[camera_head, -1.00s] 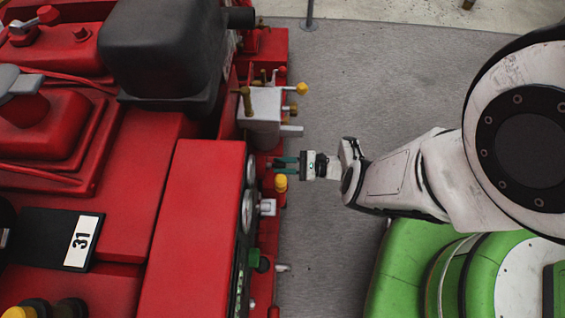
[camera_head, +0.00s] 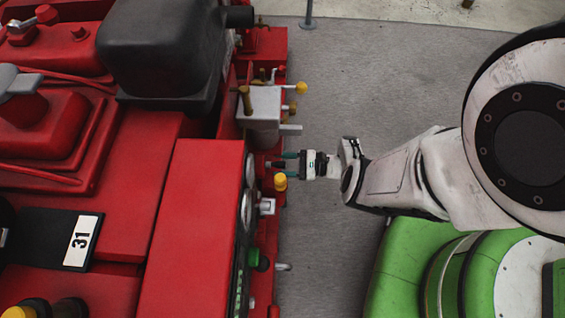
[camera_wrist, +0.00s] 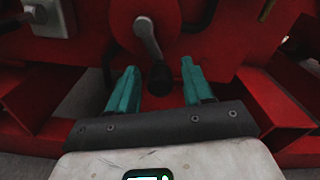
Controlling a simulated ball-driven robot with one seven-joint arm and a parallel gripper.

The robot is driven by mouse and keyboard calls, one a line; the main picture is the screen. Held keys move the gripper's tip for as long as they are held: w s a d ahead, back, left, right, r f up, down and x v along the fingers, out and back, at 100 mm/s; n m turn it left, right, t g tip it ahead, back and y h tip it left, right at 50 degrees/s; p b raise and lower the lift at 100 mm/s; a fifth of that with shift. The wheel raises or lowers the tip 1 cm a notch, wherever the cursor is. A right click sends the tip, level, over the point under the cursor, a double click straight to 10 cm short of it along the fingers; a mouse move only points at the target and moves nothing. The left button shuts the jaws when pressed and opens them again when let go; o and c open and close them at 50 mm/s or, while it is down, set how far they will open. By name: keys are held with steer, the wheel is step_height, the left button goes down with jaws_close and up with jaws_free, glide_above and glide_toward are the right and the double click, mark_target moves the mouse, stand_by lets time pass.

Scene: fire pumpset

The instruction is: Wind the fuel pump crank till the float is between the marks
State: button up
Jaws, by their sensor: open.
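In the wrist view a grey crank arm (camera_wrist: 149,38) is mounted on the red machine and hangs down to a dark handle (camera_wrist: 160,78). My gripper (camera_wrist: 158,88) is open, its two teal fingers on either side of the handle's lower end, with no visible contact. In the head view my gripper (camera_head: 287,162) reaches leftward to the machine's side, between the grey box and the yellow knob. The crank is too small to make out there. I cannot make out the float or its marks in either view.
The grey box (camera_head: 264,106) with levers and a yellow-tipped rod (camera_head: 301,88) juts out just beyond my gripper. A yellow knob (camera_head: 280,182) and a chrome fitting (camera_head: 267,207) sit close on the near side. Grey floor (camera_head: 370,80) to the right is clear.

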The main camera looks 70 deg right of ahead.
steer(key=b+v, duration=0.1)
steer(key=v, duration=0.9)
steer(key=shift+s+b, duration=0.4)
steer(key=shift+d, duration=0.15)
